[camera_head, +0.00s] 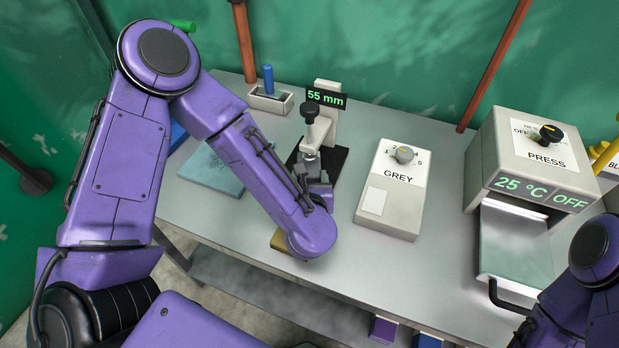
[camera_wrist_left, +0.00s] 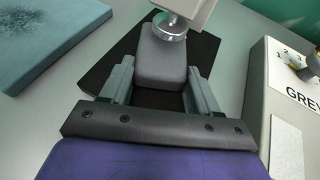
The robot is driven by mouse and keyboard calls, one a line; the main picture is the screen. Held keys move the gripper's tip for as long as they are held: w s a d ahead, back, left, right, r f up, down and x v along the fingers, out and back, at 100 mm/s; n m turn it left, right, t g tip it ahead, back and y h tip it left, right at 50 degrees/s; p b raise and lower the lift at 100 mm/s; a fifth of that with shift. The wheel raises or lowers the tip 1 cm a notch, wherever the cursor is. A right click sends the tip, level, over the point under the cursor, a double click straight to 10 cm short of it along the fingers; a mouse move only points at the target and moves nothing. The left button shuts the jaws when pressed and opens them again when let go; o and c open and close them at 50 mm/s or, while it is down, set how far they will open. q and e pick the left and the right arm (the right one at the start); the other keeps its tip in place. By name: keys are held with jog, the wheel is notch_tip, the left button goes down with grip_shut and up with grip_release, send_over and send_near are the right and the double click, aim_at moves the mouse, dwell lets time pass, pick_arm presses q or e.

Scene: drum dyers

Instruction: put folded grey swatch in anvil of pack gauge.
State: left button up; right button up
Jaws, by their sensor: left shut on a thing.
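The folded grey swatch (camera_wrist_left: 162,62) is a rounded grey pad between the fingers of my left gripper (camera_wrist_left: 160,72) in the left wrist view. The gripper is shut on its two sides. The pack gauge (camera_head: 321,124) has a black knob, a beige post, a dark base and a display reading 55 mm. Its round metal foot (camera_wrist_left: 170,27) overlaps the swatch's far end in the wrist view; I cannot tell whether they touch. In the head view my left gripper (camera_head: 317,188) is at the gauge's front, and my arm and gripper hide the swatch there.
A teal slab (camera_head: 208,168) lies left of the gauge. A small box with a blue handle (camera_head: 268,80) stands behind. The GREY dial box (camera_head: 392,195) is close on the right, and the press (camera_head: 530,165) stands further right. A tan block (camera_head: 283,243) sits at the front edge.

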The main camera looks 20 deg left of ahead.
pick_arm(q)
jog(key=o, duration=1.2)
jog(key=shift+w+f, duration=0.2)
jog(key=shift+w, duration=0.05)
jog(key=shift+a, duration=0.1)
jog(key=shift+r, duration=0.1)
jog(key=shift+r+p, duration=0.35)
jog(key=shift+p, duration=0.15)
jog(key=v, duration=0.2)
jog(key=b+v, duration=0.1)
jog(key=v, duration=0.1)
jog(key=b+v, duration=0.1)
jog(key=v, duration=0.1)
jog(key=shift+s+f, duration=0.2)
jog(key=shift+f, duration=0.1)
jog(key=p+v, duration=0.2)
jog(key=r+p+v, duration=0.1)
jog(key=p+v, duration=0.1)
jog(key=v, duration=0.1)
jog(key=shift+w+p, duration=0.1)
jog(key=shift+p, duration=0.2)
jog(key=shift+s, duration=0.3)
jog(key=shift+f, duration=0.15)
